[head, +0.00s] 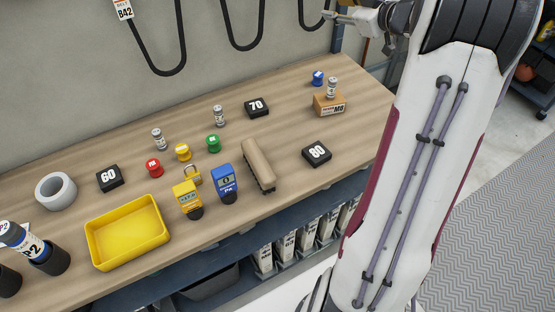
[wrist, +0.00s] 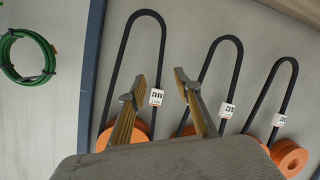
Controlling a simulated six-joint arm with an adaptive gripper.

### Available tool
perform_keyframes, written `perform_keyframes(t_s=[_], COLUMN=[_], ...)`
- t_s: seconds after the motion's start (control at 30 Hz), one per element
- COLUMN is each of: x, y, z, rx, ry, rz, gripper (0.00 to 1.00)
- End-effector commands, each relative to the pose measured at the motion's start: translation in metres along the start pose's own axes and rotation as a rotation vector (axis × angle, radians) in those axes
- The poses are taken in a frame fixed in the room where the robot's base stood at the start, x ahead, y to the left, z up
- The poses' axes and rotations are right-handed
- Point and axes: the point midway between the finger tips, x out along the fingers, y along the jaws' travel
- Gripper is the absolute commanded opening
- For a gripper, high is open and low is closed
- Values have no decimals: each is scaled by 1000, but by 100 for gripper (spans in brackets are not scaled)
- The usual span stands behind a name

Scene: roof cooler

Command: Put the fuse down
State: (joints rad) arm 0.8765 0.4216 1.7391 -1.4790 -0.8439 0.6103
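Three small silvery cylinders with labels, which look like fuses, stand upright in the head view. One fuse (head: 158,139) is on the bench at the left and one (head: 219,115) is near the middle. The third fuse (head: 332,88) stands on a small brown box (head: 329,105) marked M6. My gripper (head: 335,17) is up at the top of the head view, above and beyond the bench, apart from all three. In the wrist view my gripper (wrist: 162,85) has its two fingers spread, with nothing between them.
The wooden bench (head: 290,115) also holds a yellow tray (head: 128,234), black blocks marked 60 (head: 110,178), 70 (head: 257,107) and 80 (head: 317,154), coloured caps, two meters and a tan bar (head: 258,164). Black belts (wrist: 216,75) hang on the wall with orange rolls (wrist: 290,158).

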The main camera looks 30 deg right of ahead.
Motion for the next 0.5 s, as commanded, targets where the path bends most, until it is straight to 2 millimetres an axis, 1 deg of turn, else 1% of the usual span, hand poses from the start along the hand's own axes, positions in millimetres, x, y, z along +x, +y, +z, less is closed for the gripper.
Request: perform_keyframes(t_s=[0.03, 0.2, 0.3, 0.5], x=[0, -6, -14, -36], y=[-2, -4, -9, -27], z=[-17, -57, -77, -106], rx=[-7, -10, 0, 37], ry=[-2, -31, -51, -105], rz=[30, 142, 199, 292], gripper=[33, 33, 33, 33])
